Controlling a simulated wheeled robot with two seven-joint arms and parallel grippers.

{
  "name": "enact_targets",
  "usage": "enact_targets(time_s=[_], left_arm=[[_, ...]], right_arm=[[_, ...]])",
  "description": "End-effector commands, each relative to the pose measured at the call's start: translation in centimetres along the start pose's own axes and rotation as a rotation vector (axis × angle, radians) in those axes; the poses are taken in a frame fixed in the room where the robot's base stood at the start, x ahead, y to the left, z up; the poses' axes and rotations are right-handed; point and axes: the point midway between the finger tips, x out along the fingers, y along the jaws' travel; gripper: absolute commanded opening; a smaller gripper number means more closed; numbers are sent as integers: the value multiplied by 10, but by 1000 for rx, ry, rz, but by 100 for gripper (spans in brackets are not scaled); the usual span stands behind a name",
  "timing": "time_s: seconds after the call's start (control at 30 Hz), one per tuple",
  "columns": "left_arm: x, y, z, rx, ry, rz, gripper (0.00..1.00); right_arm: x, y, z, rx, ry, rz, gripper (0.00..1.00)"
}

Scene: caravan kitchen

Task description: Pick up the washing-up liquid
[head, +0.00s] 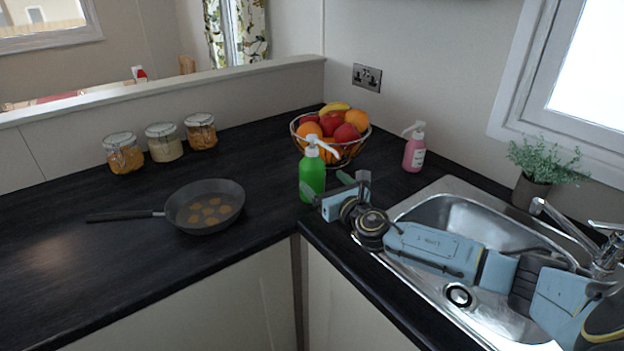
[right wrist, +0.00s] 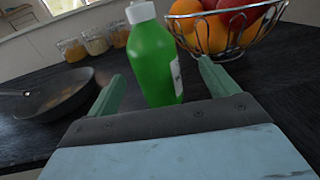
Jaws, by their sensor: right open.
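The washing-up liquid is a green bottle (head: 312,177) with a white pump top, upright on the dark worktop near the inner corner. In the right wrist view the green bottle (right wrist: 153,62) stands just ahead, between the lines of the two fingers; its top is cut off. My right gripper (head: 333,183) is open beside the bottle. In the right wrist view its green fingers (right wrist: 157,82) are spread, one on each side of the bottle, with gaps visible. I cannot tell whether either finger touches it. My left gripper is not in view.
A wire fruit bowl (head: 350,154) stands close behind the bottle. A pink soap bottle (head: 414,152) is to the right, by the sink (head: 447,190). A frying pan (head: 205,207) and several jars (head: 163,143) are to the left. Bare worktop lies between pan and bottle.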

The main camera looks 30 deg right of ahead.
Motion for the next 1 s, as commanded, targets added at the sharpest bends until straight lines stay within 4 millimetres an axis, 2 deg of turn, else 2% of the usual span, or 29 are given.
enact_targets(time_s=[0.23, 0.5, 0.83, 0.87, 1.0], left_arm=[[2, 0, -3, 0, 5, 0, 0], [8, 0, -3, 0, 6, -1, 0], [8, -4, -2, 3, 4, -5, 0], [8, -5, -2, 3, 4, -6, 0], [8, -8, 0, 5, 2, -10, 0]], right_arm=[[16, 3, 1, 2, -1, -1, 86], [52, 8, 0, 1, -2, -2, 86], [58, 8, 1, 0, 0, 0, 86], [58, 8, 1, 0, 0, 0, 85], [58, 8, 1, 1, 0, 0, 66]])
